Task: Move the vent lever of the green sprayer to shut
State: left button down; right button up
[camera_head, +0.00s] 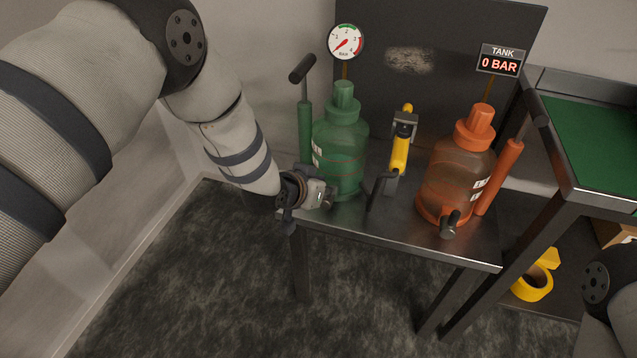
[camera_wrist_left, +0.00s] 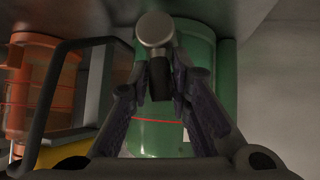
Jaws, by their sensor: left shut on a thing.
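The green sprayer (camera_head: 341,145) stands upright at the left end of the metal bench, with a tall green pump and dark T-handle beside it. In the left wrist view its green body (camera_wrist_left: 205,70) fills the middle. Its vent lever (camera_wrist_left: 160,70) is a short dark piece by a round grey metal end, low on the sprayer's front. My left gripper (camera_head: 325,198) is at that spot by the bench's front edge. In the wrist view its fingers (camera_wrist_left: 165,85) close in on both sides of the lever. The lever is mostly hidden in the head view. My right gripper is out of view.
An orange sprayer (camera_head: 456,180) with a similar dark lever (camera_head: 450,222) stands right. Between them are a yellow tool (camera_head: 401,150) and a dark handle (camera_head: 376,192). A round gauge (camera_head: 346,42) and a display (camera_head: 499,61) reading 0 BAR stand behind. A green-topped table (camera_head: 597,135) is right.

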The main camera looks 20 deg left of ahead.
pick_arm(q)
jog(key=shift+s+d+f+m+y, duration=0.15)
jog(key=shift+d+m+y, duration=0.2)
jog(key=shift+d, duration=0.2)
dwell(0.4)
jog(key=c, duration=1.5)
grip_release()
jog(key=shift+d, duration=0.1)
jog(key=shift+a, duration=0.2)
jog(key=shift+r, duration=0.2)
jog(key=v, duration=1.1)
jog(key=shift+s+r, duration=0.25)
